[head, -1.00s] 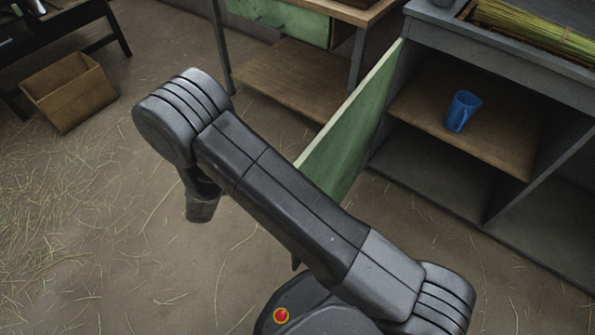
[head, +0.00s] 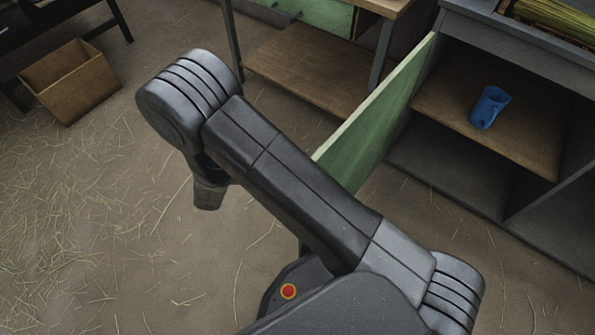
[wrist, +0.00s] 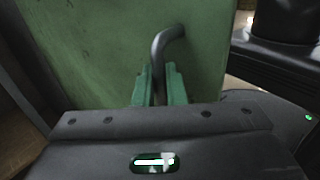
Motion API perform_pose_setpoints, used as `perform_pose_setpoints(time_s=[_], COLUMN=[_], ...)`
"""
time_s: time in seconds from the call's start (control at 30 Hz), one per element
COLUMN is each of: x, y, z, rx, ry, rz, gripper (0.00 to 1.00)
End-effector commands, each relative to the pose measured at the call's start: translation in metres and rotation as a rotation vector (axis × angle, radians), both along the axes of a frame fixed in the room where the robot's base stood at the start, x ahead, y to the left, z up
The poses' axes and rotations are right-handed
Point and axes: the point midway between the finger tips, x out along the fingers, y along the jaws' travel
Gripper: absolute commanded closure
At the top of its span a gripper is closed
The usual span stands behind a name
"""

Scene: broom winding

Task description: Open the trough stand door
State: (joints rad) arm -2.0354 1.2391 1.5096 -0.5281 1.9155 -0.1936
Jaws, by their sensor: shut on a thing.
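The green trough stand door (head: 382,120) stands swung wide out from the grey trough stand (head: 455,50), its edge toward me in the head view. The stand's inside, with a wooden shelf, is exposed. In the wrist view the door's green face (wrist: 90,50) fills much of the picture, with a dark bent handle (wrist: 165,55) on it. My gripper (wrist: 160,88) has its green fingers on either side of the handle, shut on it. In the head view my arm hides the gripper and the lower part of the door.
Straw bundles (head: 560,25) lie on top of the stand. A workbench with a low shelf (head: 310,70) stands behind the door. A cardboard box (head: 70,80) is at the far left. The straw-strewn floor at left is clear.

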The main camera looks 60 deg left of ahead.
Motion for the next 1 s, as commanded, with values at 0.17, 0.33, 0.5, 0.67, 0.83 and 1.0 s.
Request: perform_pose_setpoints(time_s=[0.17,0.33,0.5,0.67,0.83,1.0], x=[0.002,0.001,-0.005,-0.025,-0.042,-0.048], y=[0.0,0.0,0.004,0.018,0.032,0.036], z=[-0.003,-0.002,-0.001,-0.001,0.004,0.005], rx=[0.002,0.001,0.001,0.003,0.0,0.0], ry=[0.002,0.002,0.001,0.002,0.001,0.001], rz=[0.0,0.0,0.0,0.001,-0.001,-0.001], gripper=[0.72,0.72,0.72,0.72,0.72,0.72])
